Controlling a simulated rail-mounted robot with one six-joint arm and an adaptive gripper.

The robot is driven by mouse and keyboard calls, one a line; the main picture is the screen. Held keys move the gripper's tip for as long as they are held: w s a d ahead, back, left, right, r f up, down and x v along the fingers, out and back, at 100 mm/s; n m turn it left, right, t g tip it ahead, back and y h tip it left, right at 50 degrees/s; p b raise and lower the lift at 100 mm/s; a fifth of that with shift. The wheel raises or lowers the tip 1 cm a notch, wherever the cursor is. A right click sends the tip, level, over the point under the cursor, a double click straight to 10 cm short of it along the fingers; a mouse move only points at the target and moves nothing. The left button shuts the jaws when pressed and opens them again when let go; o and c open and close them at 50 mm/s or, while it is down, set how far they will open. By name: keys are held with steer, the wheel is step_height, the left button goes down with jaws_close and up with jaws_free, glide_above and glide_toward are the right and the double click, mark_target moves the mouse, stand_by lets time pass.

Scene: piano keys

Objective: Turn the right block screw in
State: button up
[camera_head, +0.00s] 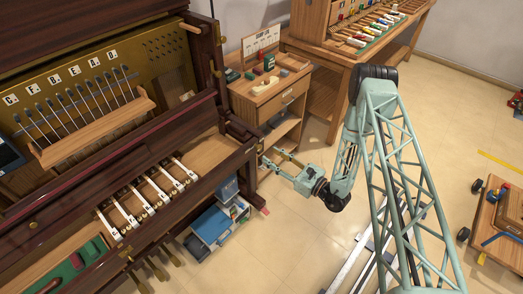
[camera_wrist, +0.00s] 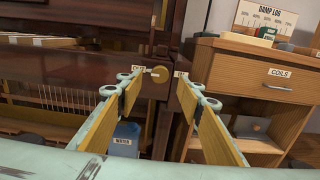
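In the wrist view a round brass screw head (camera_wrist: 160,75) sits on the dark wooden block (camera_wrist: 185,96) at the right end of the piano's key area. A small pale pointer sticks out to its left. My gripper (camera_wrist: 158,78) is open, with one finger to each side of the screw and visible gaps between. Whether the tips reach the screw's depth is unclear. In the head view my gripper (camera_head: 270,162) is at the piano's right end, and the screw cannot be made out there.
A wooden cabinet labelled COILS (camera_wrist: 247,70) stands close on the right, with a DAMP LOG card (camera_wrist: 264,20) on top. A blue bin (camera_wrist: 125,136) is below the gripper. White-topped keys (camera_head: 148,198) lie left along the piano. The floor (camera_head: 290,235) in front is open.

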mark_target(260, 148)
steer(key=shift+x, duration=3.5)
steer(key=shift+c, duration=0.2)
steer(key=c, duration=0.8)
